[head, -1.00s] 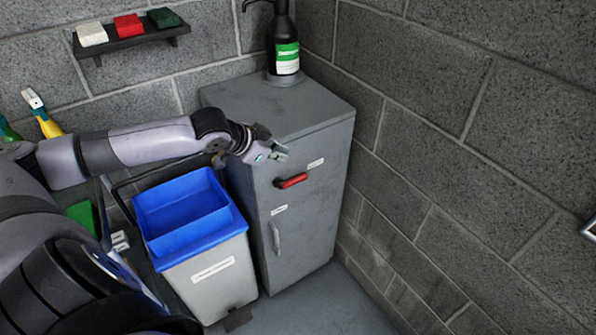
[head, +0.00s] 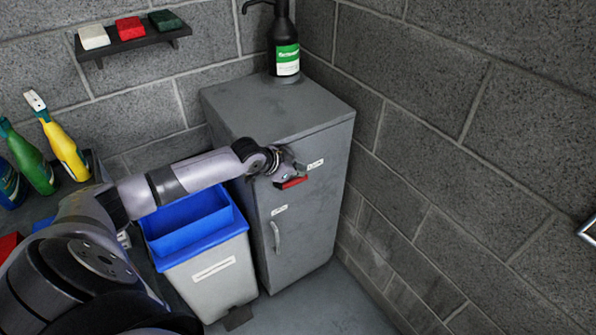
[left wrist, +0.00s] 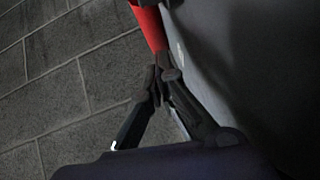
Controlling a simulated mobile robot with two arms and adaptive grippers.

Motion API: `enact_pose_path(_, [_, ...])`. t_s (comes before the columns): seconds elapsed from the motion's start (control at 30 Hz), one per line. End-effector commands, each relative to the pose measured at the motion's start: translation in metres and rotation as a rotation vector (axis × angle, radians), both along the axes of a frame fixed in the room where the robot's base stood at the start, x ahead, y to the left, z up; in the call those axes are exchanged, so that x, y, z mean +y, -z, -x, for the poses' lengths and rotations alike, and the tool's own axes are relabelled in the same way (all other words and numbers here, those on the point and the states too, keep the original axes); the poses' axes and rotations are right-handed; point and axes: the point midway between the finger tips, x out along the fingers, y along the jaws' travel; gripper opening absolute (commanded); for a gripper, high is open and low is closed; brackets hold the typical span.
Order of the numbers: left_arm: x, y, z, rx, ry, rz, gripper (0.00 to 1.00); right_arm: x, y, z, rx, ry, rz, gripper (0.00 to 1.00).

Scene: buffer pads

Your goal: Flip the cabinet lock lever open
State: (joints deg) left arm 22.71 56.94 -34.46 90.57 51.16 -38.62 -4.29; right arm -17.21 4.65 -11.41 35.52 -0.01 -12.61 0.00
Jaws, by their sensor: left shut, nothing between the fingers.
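The grey cabinet (head: 318,215) stands in the corner. Its red lock lever (head: 291,183) is on the upper front and points sideways, slightly tilted. In the left wrist view the red lever (left wrist: 148,25) shows at the top, just beyond the fingertips. My left gripper (head: 290,171) is at the lever and covers part of it in the head view. In the left wrist view its fingers (left wrist: 160,75) are shut with nothing between them, and the tips look close to or touching the lever's end. My right gripper is not in view.
A grey bin with a blue rim (head: 200,250) stands left of the cabinet under my left arm. A pump bottle (head: 284,45) stands on the cabinet. Spray bottles (head: 60,145) are at the left. The cabinet's lower door has a handle (head: 275,237). A block wall stands close at the right.

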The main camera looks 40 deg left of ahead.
Motion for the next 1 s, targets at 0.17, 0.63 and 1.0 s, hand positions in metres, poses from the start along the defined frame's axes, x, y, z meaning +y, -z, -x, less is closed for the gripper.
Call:
enact_pose_path(0.17, [0.001,0.006,0.0,0.001,0.0,0.0,0.0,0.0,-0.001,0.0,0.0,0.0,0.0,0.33])
enact_pose_path(0.63, [0.001,0.005,-0.002,0.022,-0.001,-0.008,0.0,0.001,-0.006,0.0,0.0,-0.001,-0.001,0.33])
enact_pose_path(1.0, [0.0,0.008,-0.004,0.076,-0.001,-0.031,0.0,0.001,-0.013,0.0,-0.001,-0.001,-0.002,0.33])
